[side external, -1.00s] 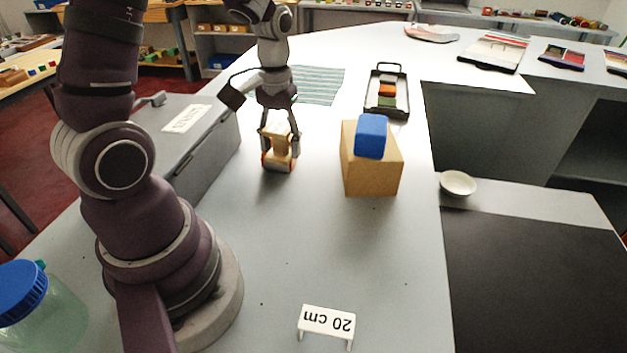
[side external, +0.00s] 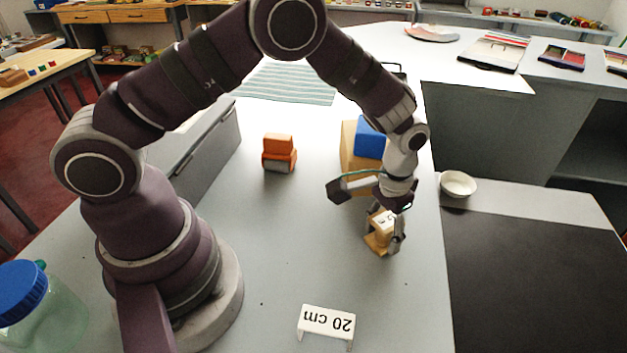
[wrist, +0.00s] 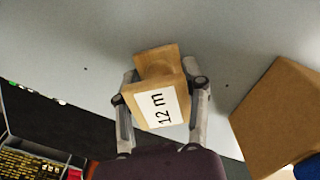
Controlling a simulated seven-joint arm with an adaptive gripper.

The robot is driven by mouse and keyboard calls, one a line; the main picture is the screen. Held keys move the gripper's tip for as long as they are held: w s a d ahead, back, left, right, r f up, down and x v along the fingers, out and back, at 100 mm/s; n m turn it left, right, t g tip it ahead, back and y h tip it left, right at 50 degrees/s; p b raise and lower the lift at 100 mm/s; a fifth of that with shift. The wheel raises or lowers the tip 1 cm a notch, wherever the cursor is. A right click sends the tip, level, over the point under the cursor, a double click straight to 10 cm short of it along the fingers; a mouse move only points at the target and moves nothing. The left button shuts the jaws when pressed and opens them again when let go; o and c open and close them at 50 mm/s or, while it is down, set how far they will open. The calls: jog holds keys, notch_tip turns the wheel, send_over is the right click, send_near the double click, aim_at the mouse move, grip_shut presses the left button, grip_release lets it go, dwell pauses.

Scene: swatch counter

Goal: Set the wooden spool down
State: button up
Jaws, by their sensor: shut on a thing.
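The wooden spool (side external: 380,236) is between the fingers of my gripper (side external: 386,230), toward the right edge of the counter (side external: 320,240). My gripper is shut on it. In the wrist view the spool (wrist: 157,64) shows a square flange with a white "12 m" label, and my gripper's fingers (wrist: 160,90) clasp it from both sides. The spool is low over the counter; I cannot tell whether its base touches.
A cardboard-coloured box (side external: 360,182) with a blue block (side external: 371,138) on top stands just behind my gripper. A "20 cm" sign (side external: 326,321) stands in front. A white bowl (side external: 458,184) sits right, beyond the counter's edge.

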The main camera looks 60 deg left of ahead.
aim_at(386, 220)
jog(key=shift+f, duration=0.15)
jog(key=o, duration=1.1)
jog(key=shift+o, duration=0.2)
notch_tip(386, 220, up, 12)
jog(key=shift+r, duration=0.1)
jog(key=s+a+r+t, duration=0.2)
jog(key=s+a+r, duration=0.2)
jog(key=s, duration=0.2)
jog(key=s+a+r+t, duration=0.3)
jog(key=s+r, duration=0.1)
jog(key=s, duration=0.3)
jog(key=shift+a+r+t, duration=0.2)
jog(key=shift+a+t, duration=0.1)
jog(key=shift+a, duration=0.1)
